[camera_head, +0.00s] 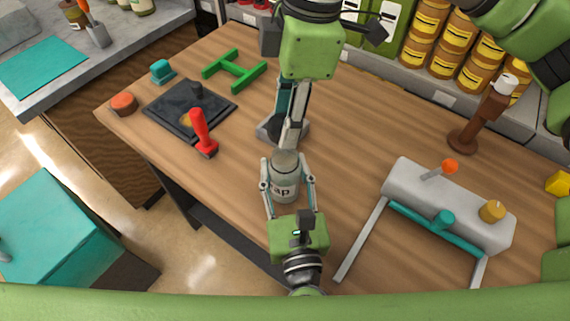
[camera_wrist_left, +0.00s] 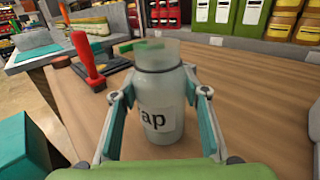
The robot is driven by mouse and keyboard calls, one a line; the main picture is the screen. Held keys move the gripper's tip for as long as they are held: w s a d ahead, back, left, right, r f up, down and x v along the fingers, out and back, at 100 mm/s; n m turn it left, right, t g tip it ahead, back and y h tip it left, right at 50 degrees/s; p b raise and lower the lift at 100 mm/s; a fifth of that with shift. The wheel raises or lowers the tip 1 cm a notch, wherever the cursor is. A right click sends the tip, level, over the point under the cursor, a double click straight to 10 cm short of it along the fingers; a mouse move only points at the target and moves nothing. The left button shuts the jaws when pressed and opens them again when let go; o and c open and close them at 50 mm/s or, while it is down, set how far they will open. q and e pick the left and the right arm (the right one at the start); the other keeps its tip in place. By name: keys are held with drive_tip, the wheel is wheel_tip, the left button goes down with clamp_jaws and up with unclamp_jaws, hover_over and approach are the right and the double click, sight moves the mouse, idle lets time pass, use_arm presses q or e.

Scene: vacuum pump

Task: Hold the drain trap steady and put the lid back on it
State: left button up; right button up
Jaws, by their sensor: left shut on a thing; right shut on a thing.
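The drain trap (camera_head: 285,188) is a cloudy jar with a white label reading "ap". It stands upright near the table's front edge, and its body and neck fill the middle of the left wrist view (camera_wrist_left: 160,95). My left gripper (camera_head: 288,190) is shut around the jar's body, one finger on each side. My right gripper (camera_head: 287,130) comes down from the top, behind the jar in the head view. It is shut on a grey piece, seemingly the lid (camera_head: 267,129), partly hidden by the fingers. The lid and jar are apart.
A red-handled tool (camera_head: 203,132) and a dark plate (camera_head: 172,108) lie to the left, with a green H-shaped frame (camera_head: 235,70) behind. A grey fixture with knobs (camera_head: 415,187) stands right. A brown stand (camera_head: 465,137) is at the back right.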

approach(285, 175)
drive_tip(key=shift+w+a+f, duration=0.3)
drive_tip(key=shift+w+f, duration=0.25)
drive_tip(key=shift+w, duration=0.1)
drive_tip(key=shift+w+a+f, duration=0.35)
drive_tip(key=shift+w+f, duration=0.25)
drive_tip(key=shift+f, duration=0.1)
drive_tip(key=shift+f, duration=0.8)
drive_tip(key=shift+f, duration=0.55)
